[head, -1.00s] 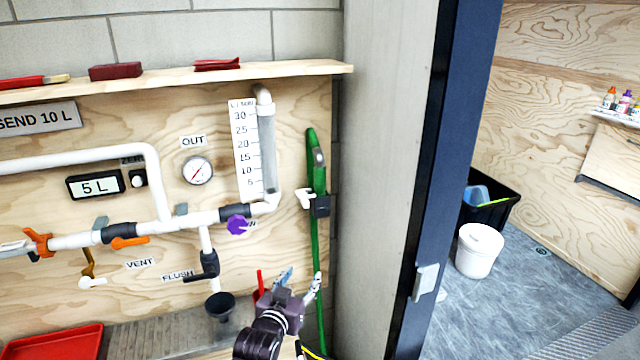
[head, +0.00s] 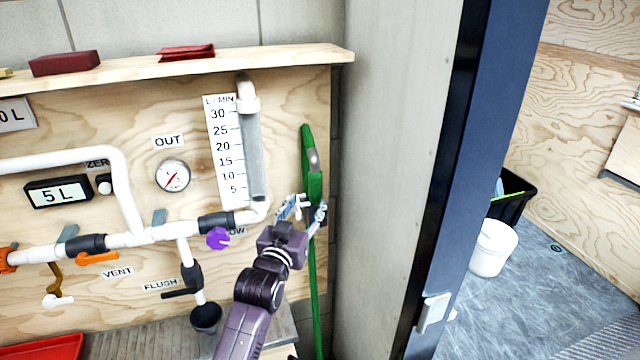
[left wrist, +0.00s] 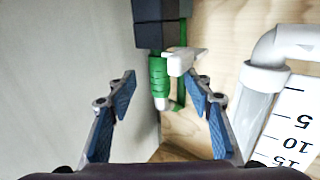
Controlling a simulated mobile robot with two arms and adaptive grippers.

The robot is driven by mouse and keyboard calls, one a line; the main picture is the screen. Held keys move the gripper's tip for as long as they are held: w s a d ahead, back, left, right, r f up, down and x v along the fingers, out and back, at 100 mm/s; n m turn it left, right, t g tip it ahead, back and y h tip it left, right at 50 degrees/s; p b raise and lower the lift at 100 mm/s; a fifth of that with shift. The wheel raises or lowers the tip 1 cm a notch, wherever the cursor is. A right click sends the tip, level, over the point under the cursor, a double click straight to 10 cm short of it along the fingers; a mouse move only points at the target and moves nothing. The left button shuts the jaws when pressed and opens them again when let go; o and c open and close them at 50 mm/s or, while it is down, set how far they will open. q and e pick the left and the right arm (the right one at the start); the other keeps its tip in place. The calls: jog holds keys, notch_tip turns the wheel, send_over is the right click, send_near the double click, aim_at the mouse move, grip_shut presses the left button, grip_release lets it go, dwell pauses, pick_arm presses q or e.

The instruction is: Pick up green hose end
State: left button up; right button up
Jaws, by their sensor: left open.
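The green hose end (head: 308,160) hangs upright on the plywood board, at its right edge beside the grey wall post. Its green hose (head: 315,300) runs straight down below. My left gripper (head: 305,209) is open and empty, in front of the hose at the height of its dark holder, just below the hose end's upper part; it partly hides the holder. In the left wrist view, a ridged green part of the hose end (left wrist: 158,75) with a pale tip shows beyond and between the two open blue-padded fingers. A dark block (left wrist: 160,30) and a white hook (left wrist: 185,62) are beside it. My right gripper is not in view.
The flow tube (head: 253,155) and its scale (head: 222,150) stand close left of the hose. White pipes with a purple knob (head: 218,238) run below. The post (head: 385,180) is close on the right. A shelf (head: 200,66) juts out above.

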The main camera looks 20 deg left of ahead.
aim_at(313, 190)
pick_arm(q)
jog(key=shift+w, duration=0.65)
jog(key=shift+w+r+p, duration=0.25)
jog(key=shift+w+p, duration=0.15)
jog(key=shift+w, duration=0.15)
jog(key=w+p, duration=0.2)
jog(key=w, duration=0.2)
jog(key=shift+w+r, duration=0.1)
jog(key=shift+r, duration=0.1)
jog(key=shift+w+f, duration=0.15)
jog(key=shift+w, duration=0.5)
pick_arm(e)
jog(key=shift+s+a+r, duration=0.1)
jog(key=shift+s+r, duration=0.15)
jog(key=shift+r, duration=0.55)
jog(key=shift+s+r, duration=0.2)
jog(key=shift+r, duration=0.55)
pick_arm(q)
jog(key=shift+c, duration=0.6)
grip_shut()
